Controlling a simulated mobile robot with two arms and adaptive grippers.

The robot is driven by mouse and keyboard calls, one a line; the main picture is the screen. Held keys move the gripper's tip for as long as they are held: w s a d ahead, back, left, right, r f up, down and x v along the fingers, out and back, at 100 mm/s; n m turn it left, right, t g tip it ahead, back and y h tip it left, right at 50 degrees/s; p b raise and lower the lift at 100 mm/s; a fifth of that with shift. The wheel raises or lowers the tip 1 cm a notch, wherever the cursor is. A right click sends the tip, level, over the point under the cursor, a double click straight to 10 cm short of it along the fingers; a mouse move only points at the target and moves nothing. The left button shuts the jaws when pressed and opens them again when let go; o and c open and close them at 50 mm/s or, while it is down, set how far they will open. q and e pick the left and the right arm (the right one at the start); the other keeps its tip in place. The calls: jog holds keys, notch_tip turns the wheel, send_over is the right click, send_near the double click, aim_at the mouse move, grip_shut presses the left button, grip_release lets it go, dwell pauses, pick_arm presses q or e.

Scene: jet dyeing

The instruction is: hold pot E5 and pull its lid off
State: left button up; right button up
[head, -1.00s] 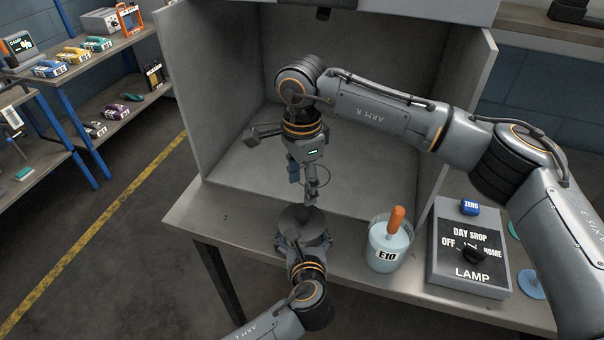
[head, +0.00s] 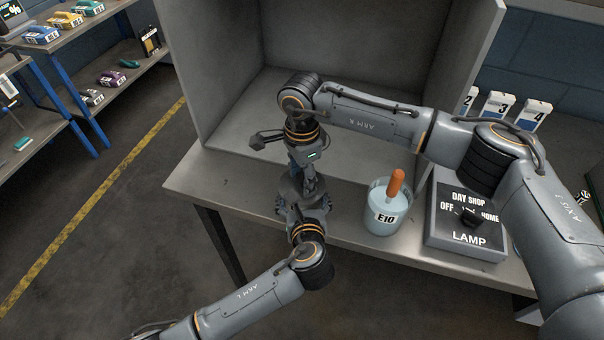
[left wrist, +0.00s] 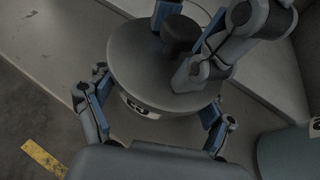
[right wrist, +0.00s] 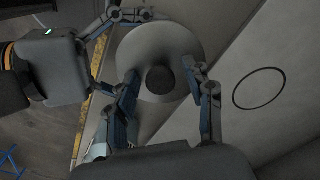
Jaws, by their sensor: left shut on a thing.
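Pot E5 (left wrist: 140,106) is a grey pot at the table's front edge, its label partly hidden under the rim in the left wrist view. Its wide round grey lid (right wrist: 145,40) is on it, with a dark knob (right wrist: 160,80) in the middle. My left gripper (left wrist: 160,108) is shut on the pot's body below the lid, one finger on each side. My right gripper (right wrist: 167,95) is above the lid with its fingers apart, one on either side of the knob, with gaps showing. In the head view my right gripper (head: 308,184) hides part of the lid.
A pale beaker labelled E10 (head: 385,218) with an orange-handled tool stands right of the pot. A lamp control box (head: 466,239) is farther right. The grey booth (head: 212,90) stands behind. A thin dark ring (right wrist: 259,88) is marked on the surface near the pot.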

aim_at(302, 176)
pick_arm(q)
jog(key=shift+f, duration=0.15)
pick_arm(e)
grip_shut()
jog(key=shift+r, duration=0.15)
dwell(0.5)
jog(key=shift+r, duration=1.05)
pick_arm(q)
jog(key=shift+s, duration=0.1)
pick_arm(e)
jog(key=shift+r, duration=2)
pick_arm(q)
jog(key=o, duration=1.4)
jog(key=shift+c, duration=0.2)
jog(key=shift+o, duration=1.2)
